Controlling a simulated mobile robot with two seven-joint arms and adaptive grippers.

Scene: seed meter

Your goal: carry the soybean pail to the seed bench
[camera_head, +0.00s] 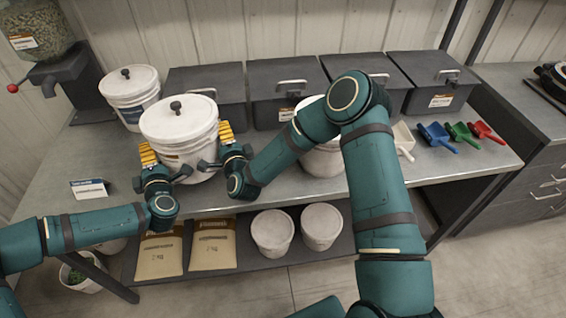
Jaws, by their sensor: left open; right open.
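A white lidded pail (182,130) with a dark knob stands on the grey bench, near its front edge on the left. Its label is mostly hidden, so I cannot tell if it is the soybean pail. My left gripper (147,158) is open at the pail's left front side. My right gripper (222,135) is open at its right side. I cannot tell whether the fingers touch it. A second white lidded pail (130,92) stands behind to the left. A third white pail (322,158) is largely hidden behind my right arm.
Grey bins (283,88) line the back of the bench (110,165). White, blue (437,135), green and red scoops lie at the right. A seed dispenser (45,45) stands at the left. Bags (213,245) and pails (272,232) fill the lower shelf. A drawer cabinet (535,165) stands far right.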

